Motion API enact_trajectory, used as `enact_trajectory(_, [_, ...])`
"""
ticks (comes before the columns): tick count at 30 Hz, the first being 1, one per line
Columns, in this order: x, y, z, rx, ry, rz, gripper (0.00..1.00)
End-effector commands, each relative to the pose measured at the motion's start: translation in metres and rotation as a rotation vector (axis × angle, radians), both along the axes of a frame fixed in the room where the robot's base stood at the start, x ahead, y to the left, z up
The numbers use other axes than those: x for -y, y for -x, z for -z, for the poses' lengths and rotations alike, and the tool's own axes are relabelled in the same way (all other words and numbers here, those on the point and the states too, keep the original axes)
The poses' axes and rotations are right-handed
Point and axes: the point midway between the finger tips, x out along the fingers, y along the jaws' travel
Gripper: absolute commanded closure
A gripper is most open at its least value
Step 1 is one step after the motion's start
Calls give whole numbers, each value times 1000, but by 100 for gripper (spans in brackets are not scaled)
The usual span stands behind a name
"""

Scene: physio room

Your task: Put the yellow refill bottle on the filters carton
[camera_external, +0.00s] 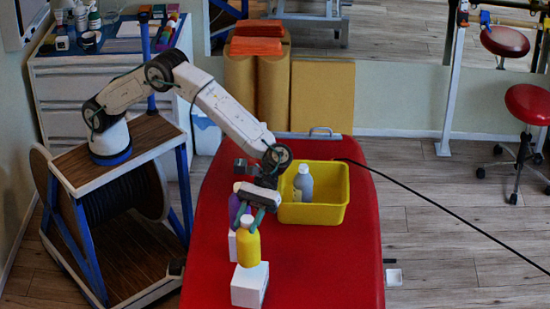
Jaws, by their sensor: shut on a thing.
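The yellow refill bottle (247,246), with a white cap, is upright at the front of the red table. My gripper (249,222) reaches down from behind and is shut on it near its neck. A white carton (249,287) is directly below the bottle in the picture. The bottle's base overlaps the carton's top, and I cannot tell whether they touch. Another white carton (232,247) is just behind, partly hidden by the bottle. No lettering is readable, so I cannot tell which is the filters carton.
A purple bottle (235,210) stands behind the yellow one, partly hidden by my gripper. A yellow crate (311,214) holding a grey bottle (304,183) is to the right. The red table (325,270) is clear at front right. A dark cable (440,207) runs rightward.

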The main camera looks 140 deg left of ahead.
Motion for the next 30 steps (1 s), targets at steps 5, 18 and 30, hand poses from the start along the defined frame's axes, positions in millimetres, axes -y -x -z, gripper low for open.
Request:
enact_trajectory(5, [0, -1, 16, 2, 0, -1, 100])
enact_trajectory(18, [0, 0, 53, 3, 0, 0, 100])
enact_trajectory(30, [0, 0, 56, 1, 0, -1, 45])
